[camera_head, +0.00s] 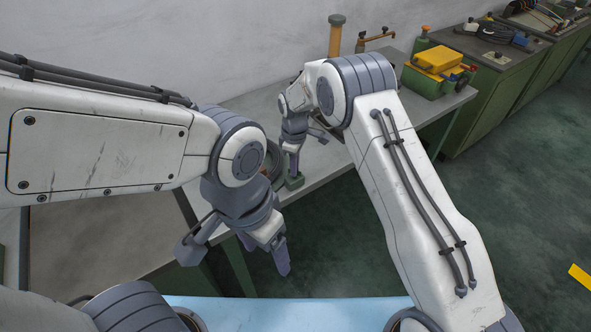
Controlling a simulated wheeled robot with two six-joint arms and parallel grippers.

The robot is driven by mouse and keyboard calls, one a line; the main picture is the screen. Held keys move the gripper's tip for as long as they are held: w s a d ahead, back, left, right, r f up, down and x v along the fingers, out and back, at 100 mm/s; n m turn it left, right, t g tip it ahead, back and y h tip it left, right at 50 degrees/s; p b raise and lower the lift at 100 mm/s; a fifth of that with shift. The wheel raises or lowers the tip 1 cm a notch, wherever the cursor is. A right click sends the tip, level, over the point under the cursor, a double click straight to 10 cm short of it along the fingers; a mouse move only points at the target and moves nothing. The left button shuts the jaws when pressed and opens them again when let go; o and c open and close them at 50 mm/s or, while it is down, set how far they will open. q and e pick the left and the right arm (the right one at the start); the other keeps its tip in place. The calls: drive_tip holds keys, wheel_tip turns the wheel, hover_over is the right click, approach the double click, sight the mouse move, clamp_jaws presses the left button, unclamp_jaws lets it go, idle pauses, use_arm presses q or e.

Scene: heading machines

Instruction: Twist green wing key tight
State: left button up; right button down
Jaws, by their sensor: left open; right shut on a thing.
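A small green piece (295,183), which looks like the green wing key, sits near the front edge of the grey bench. My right gripper (293,168) points down at it from above and is shut on it; the fingers and the small size hide its wings and how it is seated. My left gripper (266,258) is open and empty, lower and nearer to me, hanging in front of the bench edge with its fingers down.
The grey bench (240,104) runs along the wall. A dark coil (276,160) lies beside my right gripper. A tan post (336,40) and a green machine with a yellow box (440,58) stand farther back. Open green floor (520,200) lies right.

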drive_tip(key=m+b, duration=0.1)
drive_tip(key=m, duration=0.5)
drive_tip(key=shift+w+a+f+b, duration=0.1)
drive_tip(key=shift+f+b, duration=0.05)
drive_tip(key=shift+b, duration=0.2)
drive_tip(key=m, duration=0.4)
drive_tip(key=shift+b, duration=0.3)
drive_tip(key=m, duration=0.3)
drive_tip(key=shift+m, duration=0.4)
drive_tip(key=m, duration=0.5)
drive_tip(key=shift+b, duration=0.4)
drive_tip(key=m, duration=0.6)
drive_tip(key=c, duration=1)
unclamp_jaws()
